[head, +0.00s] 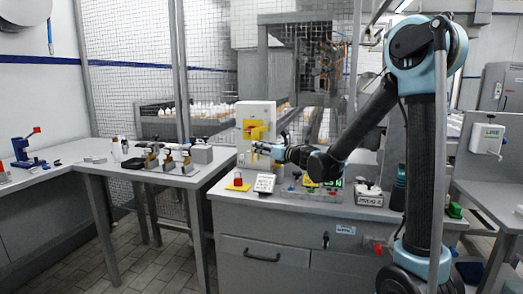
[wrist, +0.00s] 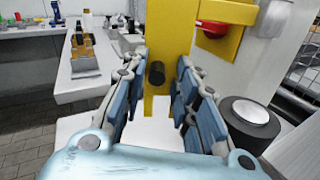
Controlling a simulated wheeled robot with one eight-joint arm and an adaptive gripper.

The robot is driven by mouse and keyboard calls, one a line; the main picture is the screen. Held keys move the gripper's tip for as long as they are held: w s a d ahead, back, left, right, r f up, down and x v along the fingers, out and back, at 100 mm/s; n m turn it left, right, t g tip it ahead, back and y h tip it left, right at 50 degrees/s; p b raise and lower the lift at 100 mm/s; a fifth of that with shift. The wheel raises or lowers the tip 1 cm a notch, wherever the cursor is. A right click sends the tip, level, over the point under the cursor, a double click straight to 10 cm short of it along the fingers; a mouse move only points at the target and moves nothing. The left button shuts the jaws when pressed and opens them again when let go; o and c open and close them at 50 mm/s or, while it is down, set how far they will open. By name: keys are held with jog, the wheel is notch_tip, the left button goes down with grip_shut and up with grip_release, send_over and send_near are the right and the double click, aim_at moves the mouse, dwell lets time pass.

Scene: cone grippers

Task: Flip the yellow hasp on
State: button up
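A white box (head: 256,117) stands on the grey cabinet top in the head view, with a yellow hasp (head: 255,130) on its front. In the wrist view the yellow hasp (wrist: 222,12) shows at the upper right with a red part (wrist: 213,29) on it. A yellow upright strip (wrist: 157,107) and a black round knob (wrist: 155,73) show lower down. My gripper (head: 262,148) is just in front of the box. In the wrist view my gripper (wrist: 158,75) is open, with the knob seen between its blue fingers. Whether they touch it I cannot tell.
A red padlock-like item on a yellow pad (head: 238,184) and a small white sign (head: 265,183) stand on the cabinet top below my gripper. A side table (head: 105,158) with several small devices is at the left. A wire mesh fence stands behind.

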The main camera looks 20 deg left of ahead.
jog(key=shift+s, duration=0.1)
jog(key=v, duration=1.2)
